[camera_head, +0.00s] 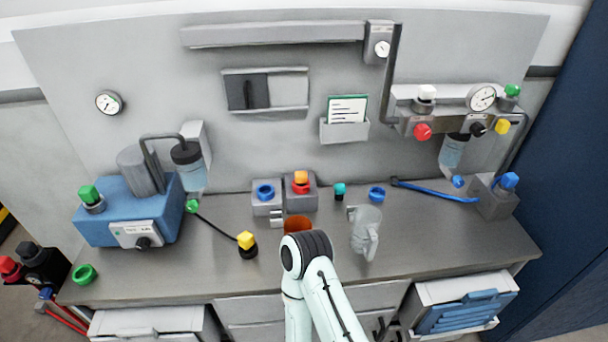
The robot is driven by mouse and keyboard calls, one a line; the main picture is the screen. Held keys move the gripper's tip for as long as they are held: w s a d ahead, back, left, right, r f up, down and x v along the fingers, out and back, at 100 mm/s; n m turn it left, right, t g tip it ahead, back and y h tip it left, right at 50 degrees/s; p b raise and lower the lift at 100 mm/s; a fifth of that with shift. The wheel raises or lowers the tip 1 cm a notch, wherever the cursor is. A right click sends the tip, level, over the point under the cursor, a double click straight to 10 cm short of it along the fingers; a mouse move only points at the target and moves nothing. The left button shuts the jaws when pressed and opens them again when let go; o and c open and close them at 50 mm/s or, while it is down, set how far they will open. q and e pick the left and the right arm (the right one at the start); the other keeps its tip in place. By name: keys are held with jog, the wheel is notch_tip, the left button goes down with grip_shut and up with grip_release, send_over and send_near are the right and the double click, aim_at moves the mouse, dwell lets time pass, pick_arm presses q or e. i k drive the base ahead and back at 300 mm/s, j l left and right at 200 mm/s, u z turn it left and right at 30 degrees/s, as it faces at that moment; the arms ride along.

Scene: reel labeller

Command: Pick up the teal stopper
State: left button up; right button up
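The teal stopper (339,190) is small, with a teal top over a dark lower part. It stands upright at the back of the grey bench, between a grey block with an orange and red knob and a blue ring. Nothing of mine touches it. One pale arm of mine with a black joint rises from the bottom middle, its joint in front of the bench and well short of the stopper. Dark, jaw-like parts (386,329) at the bottom edge look like my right gripper, cut off by the frame; their opening is unclear. My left gripper does not show.
A clear jug (366,232) stands front right of the stopper, near the blue ring (376,193). A yellow-capped item (246,241) and blue machine (130,212) stand left. The bench's front right is clear.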

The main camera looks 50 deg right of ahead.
aim_at(339, 189)
jog(key=l+z, duration=0.15)
jog(key=z, duration=1.7)
jog(key=l+u, duration=0.25)
jog(key=u, duration=0.2)
jog(key=k+l+u, duration=0.1)
jog(key=u, duration=0.35)
jog(key=k+l+u, duration=0.1)
jog(key=l+u, duration=0.2)
jog(key=u, duration=0.15)
